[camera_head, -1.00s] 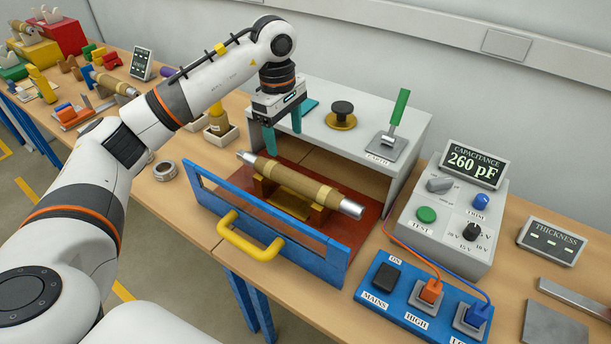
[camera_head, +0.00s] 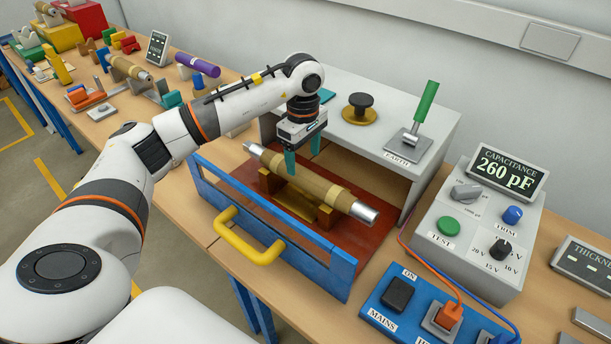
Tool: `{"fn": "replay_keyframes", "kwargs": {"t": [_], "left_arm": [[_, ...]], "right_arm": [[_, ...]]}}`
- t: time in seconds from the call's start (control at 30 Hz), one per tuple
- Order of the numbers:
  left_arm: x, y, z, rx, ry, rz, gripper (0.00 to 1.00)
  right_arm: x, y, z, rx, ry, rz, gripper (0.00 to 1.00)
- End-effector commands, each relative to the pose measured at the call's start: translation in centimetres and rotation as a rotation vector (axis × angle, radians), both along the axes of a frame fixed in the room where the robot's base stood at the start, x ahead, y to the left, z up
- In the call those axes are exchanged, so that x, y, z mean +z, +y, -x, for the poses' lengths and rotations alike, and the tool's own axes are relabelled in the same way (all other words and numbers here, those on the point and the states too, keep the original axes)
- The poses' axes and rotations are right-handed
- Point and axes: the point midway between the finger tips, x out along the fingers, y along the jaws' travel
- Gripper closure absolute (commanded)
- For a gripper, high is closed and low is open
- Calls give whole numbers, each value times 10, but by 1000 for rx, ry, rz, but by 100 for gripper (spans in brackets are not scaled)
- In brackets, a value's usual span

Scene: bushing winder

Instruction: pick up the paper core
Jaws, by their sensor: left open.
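A brown paper-wrapped core (camera_head: 318,188) with bare silver rod ends lies across a brass-coloured cradle (camera_head: 294,201). The cradle stands on a red-brown base inside a blue-framed tray with a yellow handle (camera_head: 246,238). My left gripper (camera_head: 303,155) is open, with teal fingers pointing down over the left part of this core. One finger is in front of the core; the other is behind it. I cannot tell whether they touch it. A similar brown roll (camera_head: 130,68) lies farther back on the bench. My right gripper is not in view.
A grey housing (camera_head: 335,100) with a black knob and green-handled earth lever stands close behind my gripper. The capacitance meter (camera_head: 470,225) and blue switch panel (camera_head: 405,305) are at right. A purple roll (camera_head: 197,65) lies behind my arm.

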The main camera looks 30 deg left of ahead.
Motion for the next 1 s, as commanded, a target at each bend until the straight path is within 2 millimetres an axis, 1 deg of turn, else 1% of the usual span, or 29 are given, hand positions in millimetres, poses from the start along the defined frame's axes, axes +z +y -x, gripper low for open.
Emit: {"fn": "replay_keyframes", "kwargs": {"t": [0.17, 0.23, 0.37, 0.4, 0.5, 0.6, 0.77, 0.8, 0.87, 1.0], "left_arm": [[-11, -1, 0, -1, 2, 0, 30], [-18, -2, 0, -2, 4, 1, 30], [-38, -4, -1, -1, 5, 0, 30], [-45, -4, -1, -1, 4, 1, 30], [-56, -3, -2, -1, 2, 0, 30], [-61, -3, -2, -2, 0, 0, 30], [-61, -3, -2, -2, -1, 0, 30], [-61, -3, -2, -2, -1, 0, 32], [-61, -3, -2, -2, -1, 0, 41], [-61, -3, -2, -1, -1, 0, 64]], "right_arm": [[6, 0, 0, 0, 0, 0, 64], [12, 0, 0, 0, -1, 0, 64], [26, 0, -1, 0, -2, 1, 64], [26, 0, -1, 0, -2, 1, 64], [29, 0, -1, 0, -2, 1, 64], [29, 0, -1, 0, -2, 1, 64], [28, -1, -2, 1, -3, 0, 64], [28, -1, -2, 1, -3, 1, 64], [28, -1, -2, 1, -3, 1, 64], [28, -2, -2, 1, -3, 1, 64]]}}
